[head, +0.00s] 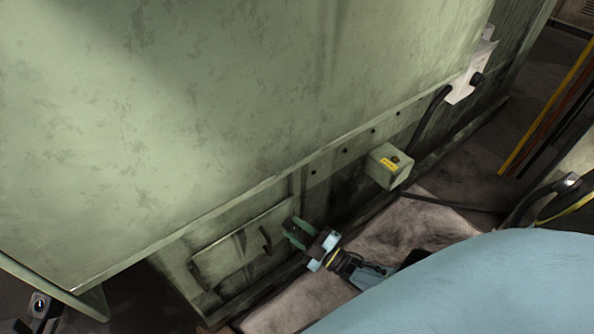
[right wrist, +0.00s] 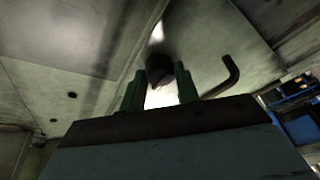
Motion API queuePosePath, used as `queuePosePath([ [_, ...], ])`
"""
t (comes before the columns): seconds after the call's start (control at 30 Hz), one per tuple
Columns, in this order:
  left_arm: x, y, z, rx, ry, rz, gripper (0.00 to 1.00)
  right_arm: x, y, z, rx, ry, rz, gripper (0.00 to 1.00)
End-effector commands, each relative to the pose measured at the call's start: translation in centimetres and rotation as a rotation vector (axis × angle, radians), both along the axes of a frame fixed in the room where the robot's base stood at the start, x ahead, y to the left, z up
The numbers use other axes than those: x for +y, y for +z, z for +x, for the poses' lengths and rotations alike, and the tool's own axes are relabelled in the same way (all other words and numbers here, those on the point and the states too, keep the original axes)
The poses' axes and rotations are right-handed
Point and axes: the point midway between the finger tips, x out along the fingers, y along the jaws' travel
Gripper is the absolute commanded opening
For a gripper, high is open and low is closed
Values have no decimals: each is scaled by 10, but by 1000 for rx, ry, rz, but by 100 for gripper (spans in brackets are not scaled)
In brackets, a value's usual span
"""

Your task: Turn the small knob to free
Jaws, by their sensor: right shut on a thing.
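The small dark knob (right wrist: 160,69) shows in the right wrist view, between the green fingertips of my right gripper (right wrist: 160,86). My right gripper is shut on it. Which way the knob is turned I cannot tell. In the head view my right gripper (head: 297,232) is at the low side of the green machine, just right of a panel with dark handles. The knob cannot be made out there, hidden at the fingers.
A bent dark handle (right wrist: 228,76) is close to the right of the fingers in the right wrist view. In the head view, a green box (head: 388,176) with a yellow label sticks out further right. A black cable (head: 424,125) hangs behind it. Floor lies below.

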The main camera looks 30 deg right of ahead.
Motion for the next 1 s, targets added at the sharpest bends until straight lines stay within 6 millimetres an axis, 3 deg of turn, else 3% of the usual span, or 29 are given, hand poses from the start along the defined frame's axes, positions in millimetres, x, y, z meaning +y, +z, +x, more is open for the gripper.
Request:
queuePosePath([
  [0.4,0,0,0,1,0,0,36,0,3,2,-10,-2,13,9],
  [0.43,0,0,0,1,1,1,36,0,3,2,-10,-2,13,33],
  [0.6,0,0,0,1,1,1,36,0,2,2,-6,-1,11,53],
  [1.0,0,0,1,3,1,1,36,-4,-2,-9,-1,-1,8,53],
])
